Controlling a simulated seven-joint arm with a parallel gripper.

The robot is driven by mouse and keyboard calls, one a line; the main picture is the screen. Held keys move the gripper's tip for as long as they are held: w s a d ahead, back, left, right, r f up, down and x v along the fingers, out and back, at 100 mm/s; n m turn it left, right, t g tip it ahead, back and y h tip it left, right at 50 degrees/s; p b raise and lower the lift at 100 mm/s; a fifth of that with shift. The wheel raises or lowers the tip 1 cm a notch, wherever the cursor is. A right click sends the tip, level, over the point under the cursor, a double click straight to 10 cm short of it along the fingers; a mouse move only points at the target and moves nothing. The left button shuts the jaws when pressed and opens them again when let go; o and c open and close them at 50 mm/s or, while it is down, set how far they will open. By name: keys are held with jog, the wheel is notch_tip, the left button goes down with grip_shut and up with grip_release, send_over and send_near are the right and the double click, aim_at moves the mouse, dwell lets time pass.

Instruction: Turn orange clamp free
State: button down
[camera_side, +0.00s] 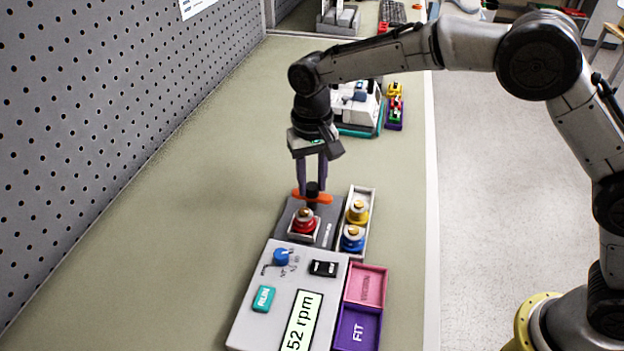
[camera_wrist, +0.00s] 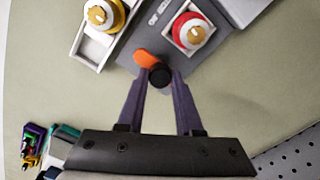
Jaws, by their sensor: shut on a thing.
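The orange clamp (camera_side: 325,198) is a short bar with a dark round hub, at the far end of the grey plate (camera_side: 322,214) in the side view. In the wrist view one arm of the orange clamp (camera_wrist: 145,58) sticks out beyond my fingers, and the rest is hidden. My gripper (camera_side: 312,188) points down over the clamp with its fingers on either side of the dark hub. The wrist view also shows my gripper (camera_wrist: 160,76) with both fingertips against the hub.
A red round part (camera_side: 305,221) sits in a white holder on the grey plate, nearer the camera. A white tray (camera_side: 371,193) on the right holds a yellow part (camera_side: 357,212) and a blue part (camera_side: 352,239). A control panel (camera_side: 250,325) and pink (camera_side: 367,287) and purple bins stand nearer. Bench left is clear.

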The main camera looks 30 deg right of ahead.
aim_at(313, 185)
dwell(0.3)
jog(key=c, duration=0.6)
grip_release()
notch_tip(313, 185, up, 14)
jog(key=shift+f, duration=0.1)
